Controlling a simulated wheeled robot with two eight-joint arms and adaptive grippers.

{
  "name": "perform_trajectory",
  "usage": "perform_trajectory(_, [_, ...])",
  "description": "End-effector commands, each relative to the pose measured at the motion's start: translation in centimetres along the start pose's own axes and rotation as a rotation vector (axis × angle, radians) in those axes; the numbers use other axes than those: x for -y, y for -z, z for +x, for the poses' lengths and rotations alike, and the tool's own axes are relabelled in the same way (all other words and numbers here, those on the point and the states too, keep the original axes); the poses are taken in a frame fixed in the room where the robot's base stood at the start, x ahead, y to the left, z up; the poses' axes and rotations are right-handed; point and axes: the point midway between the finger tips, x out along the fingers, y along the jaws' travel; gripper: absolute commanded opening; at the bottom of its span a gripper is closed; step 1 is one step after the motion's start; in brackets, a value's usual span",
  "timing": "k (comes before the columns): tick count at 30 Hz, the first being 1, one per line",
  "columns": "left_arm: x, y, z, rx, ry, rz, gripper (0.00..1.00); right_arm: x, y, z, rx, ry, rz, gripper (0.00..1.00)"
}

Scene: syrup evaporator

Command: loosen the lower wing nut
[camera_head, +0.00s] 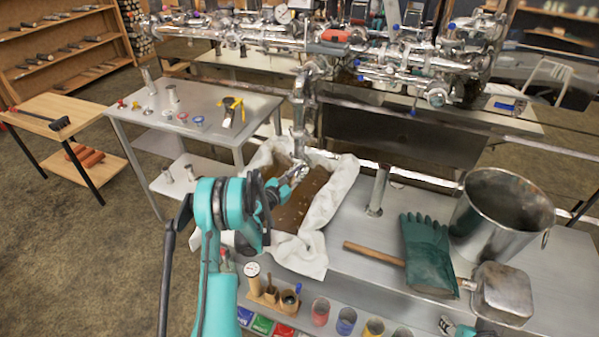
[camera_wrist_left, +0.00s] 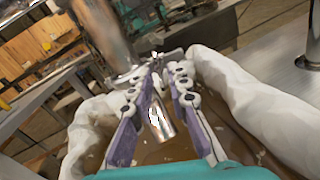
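A vertical steel pipe (camera_head: 299,110) comes down over the white-cloth-lined tray, with a clamp fitting (camera_head: 299,165) at its lower end. The lower wing nut is too small to make out clearly on that fitting. My left gripper (camera_head: 290,182) is at the fitting, just above the tray. In the left wrist view its two fingers (camera_wrist_left: 164,72) come close together at small metal parts below the pipe (camera_wrist_left: 100,28), with a shiny metal spout (camera_wrist_left: 160,122) showing between them. Whether they grip the nut is unclear. My right gripper (camera_head: 452,326) shows only partly at the bottom edge.
The cloth-lined tray (camera_head: 337,190) holds brown liquid. A metal post (camera_head: 377,190), a green glove (camera_head: 428,255), a wooden-handled tool (camera_head: 374,253) and a steel pot (camera_head: 497,215) stand to the right. A steel side table (camera_head: 255,105) is behind left.

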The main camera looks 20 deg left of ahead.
Motion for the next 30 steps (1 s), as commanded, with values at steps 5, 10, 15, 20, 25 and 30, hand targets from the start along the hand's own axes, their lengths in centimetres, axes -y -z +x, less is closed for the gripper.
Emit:
perform_trajectory(5, [-0.1, 0.0, -1.8, -0.001, -0.003, 0.000, 0.17, 0.0, 0.0, 0.0, 0.000, 0.000, 0.000, 0.40])
perform_trajectory(10, [-0.1, 0.0, -4.8, -0.001, -0.003, 0.000, 0.17, 0.0, 0.0, 0.0, 0.000, 0.000, 0.000, 0.40])
perform_trajectory(15, [-0.1, 0.1, -6.9, -0.001, -0.002, 0.000, 0.17, 0.0, 0.0, 0.0, 0.000, 0.000, 0.000, 0.40])
perform_trajectory(20, [0.0, 0.0, -7.5, 0.000, 0.000, 0.000, 0.17, 0.0, 0.0, 0.0, 0.000, 0.000, 0.000, 0.40])
perform_trajectory(25, [0.0, 0.0, -7.5, 0.000, 0.000, 0.000, 0.17, 0.0, 0.0, 0.0, 0.000, 0.000, 0.000, 0.40])
perform_trajectory(30, [0.0, 0.0, -7.5, 0.000, 0.000, 0.000, 0.17, 0.0, 0.0, 0.0, 0.000, 0.000, 0.000, 0.40])
